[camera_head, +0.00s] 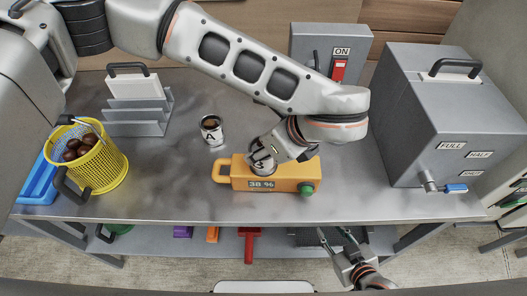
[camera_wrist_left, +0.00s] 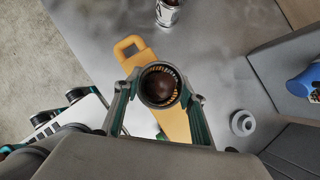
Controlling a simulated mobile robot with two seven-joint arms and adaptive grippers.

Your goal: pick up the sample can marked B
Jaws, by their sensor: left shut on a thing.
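In the head view a silver can (camera_head: 262,164) is at the orange meter (camera_head: 240,182), whose display reads 38 %. Its letter is too small and covered to read surely. My left gripper (camera_head: 270,152) is shut on this can. In the left wrist view the fingers (camera_wrist_left: 160,90) close on both sides of the can (camera_wrist_left: 160,72), and brown contents show inside. Whether the can rests in the meter or hangs just above it, I cannot tell. A second can, marked A (camera_head: 211,134), stands upright to the left. My right gripper (camera_head: 340,243) is open and empty in front of the table.
A yellow basket (camera_head: 103,170) of chestnuts stands at the left by a blue tray (camera_head: 37,180). A grey rack (camera_head: 138,115) stands behind. A grey tank (camera_head: 440,120) with a blue-handled tap and a switch box (camera_head: 318,50) are at the right. Table space right of the meter is clear.

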